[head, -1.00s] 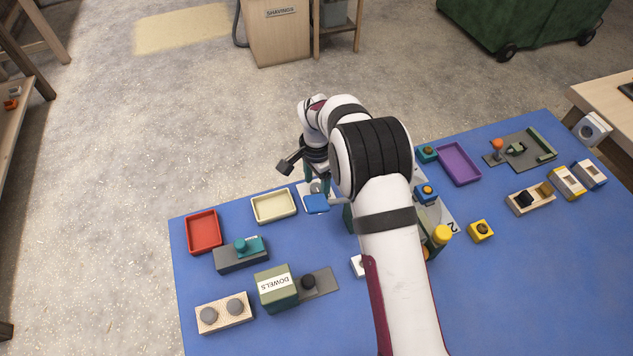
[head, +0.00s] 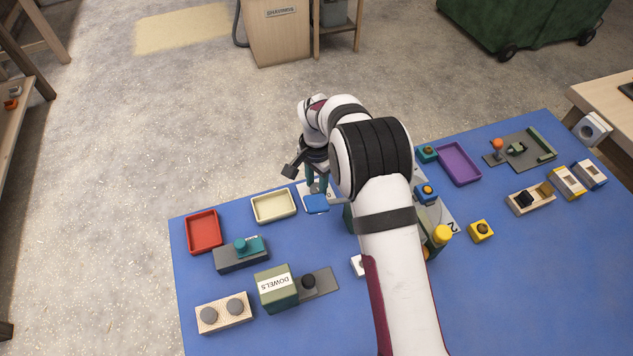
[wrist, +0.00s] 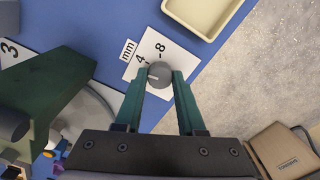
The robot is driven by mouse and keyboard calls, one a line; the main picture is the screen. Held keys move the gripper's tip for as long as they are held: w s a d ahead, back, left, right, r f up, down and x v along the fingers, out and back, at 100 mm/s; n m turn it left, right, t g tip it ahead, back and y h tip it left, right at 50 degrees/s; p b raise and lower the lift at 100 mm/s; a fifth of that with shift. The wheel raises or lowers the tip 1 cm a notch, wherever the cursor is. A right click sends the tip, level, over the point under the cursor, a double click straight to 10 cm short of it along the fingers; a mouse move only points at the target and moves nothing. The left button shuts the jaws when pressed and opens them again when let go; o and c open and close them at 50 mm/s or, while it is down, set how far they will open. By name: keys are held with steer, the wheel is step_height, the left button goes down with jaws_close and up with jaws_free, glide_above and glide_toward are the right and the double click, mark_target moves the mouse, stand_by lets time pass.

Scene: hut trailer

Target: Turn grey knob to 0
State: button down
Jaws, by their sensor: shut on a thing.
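The grey knob (wrist: 159,75) is round with a short white pointer line and sits on a white dial card (wrist: 178,52) marked "mm", 4 and 8. In the wrist view the line points roughly left, on the side of the 4; no 0 is readable. My gripper (wrist: 160,77) is shut on the knob, with one green fingertip on each side.
A cream tray (head: 273,207) lies left of the card, and a red tray (head: 203,232) further left. A dark green block (wrist: 45,95) stands close by in the wrist view. A teal-knobbed grey block (head: 242,255) and the DOWELS box (head: 276,287) are nearer.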

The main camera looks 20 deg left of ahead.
mark_target(316, 187)
steer(key=n, duration=0.5)
steer(key=shift+n, duration=2.3)
steer(key=c, duration=0.5)
jaws_free()
step_height(316, 187, up, 16)
